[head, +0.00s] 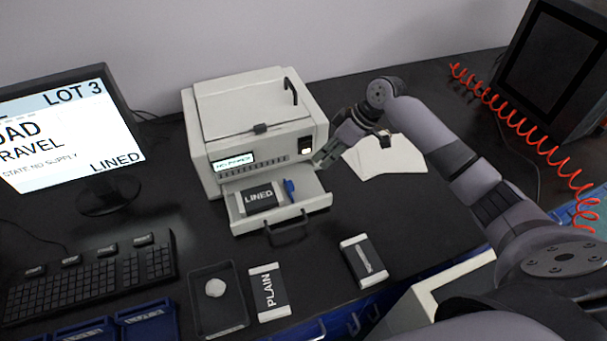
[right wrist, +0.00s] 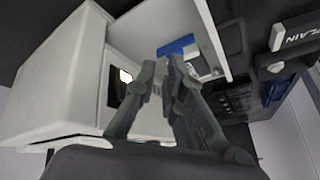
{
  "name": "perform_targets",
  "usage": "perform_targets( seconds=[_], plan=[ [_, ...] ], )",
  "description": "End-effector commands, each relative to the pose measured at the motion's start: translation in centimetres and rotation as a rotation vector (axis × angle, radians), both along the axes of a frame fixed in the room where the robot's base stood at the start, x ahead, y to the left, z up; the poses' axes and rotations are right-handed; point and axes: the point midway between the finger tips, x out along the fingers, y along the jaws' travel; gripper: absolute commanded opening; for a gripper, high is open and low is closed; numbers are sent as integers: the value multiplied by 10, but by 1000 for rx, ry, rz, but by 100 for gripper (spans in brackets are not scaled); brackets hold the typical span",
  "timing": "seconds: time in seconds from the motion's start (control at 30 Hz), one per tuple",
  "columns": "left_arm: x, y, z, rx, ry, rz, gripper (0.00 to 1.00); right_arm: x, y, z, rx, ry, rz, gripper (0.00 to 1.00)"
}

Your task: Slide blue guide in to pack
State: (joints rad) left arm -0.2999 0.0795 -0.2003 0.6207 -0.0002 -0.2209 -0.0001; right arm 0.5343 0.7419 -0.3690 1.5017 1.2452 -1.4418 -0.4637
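The guide also shows in the right wrist view (right wrist: 176,46), just beyond the fingertips. My right gripper (head: 319,163) is above the drawer's back right corner, beside the machine front. In the right wrist view its fingers (right wrist: 161,72) are a narrow gap apart with nothing seen between them. My left gripper is not in view.
A black tray (head: 217,328) with a pale round piece, a pack marked PLAIN (head: 268,290) and another dark pack (head: 362,260) lie in front of the drawer. A monitor (head: 65,130) and keyboard (head: 90,275) stand at left.

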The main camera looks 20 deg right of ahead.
Motion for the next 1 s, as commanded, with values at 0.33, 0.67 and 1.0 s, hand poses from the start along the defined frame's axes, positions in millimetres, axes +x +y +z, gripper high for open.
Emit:
perform_targets(
  seconds=[0.33,0.67,1.0],
  plan=[
    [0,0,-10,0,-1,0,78,-17,-31,-3,190,107,-530,0],
    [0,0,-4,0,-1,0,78,-9,-22,-17,221,123,-590,0],
    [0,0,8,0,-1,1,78,20,10,-75,220,123,-590,0]
  ],
)
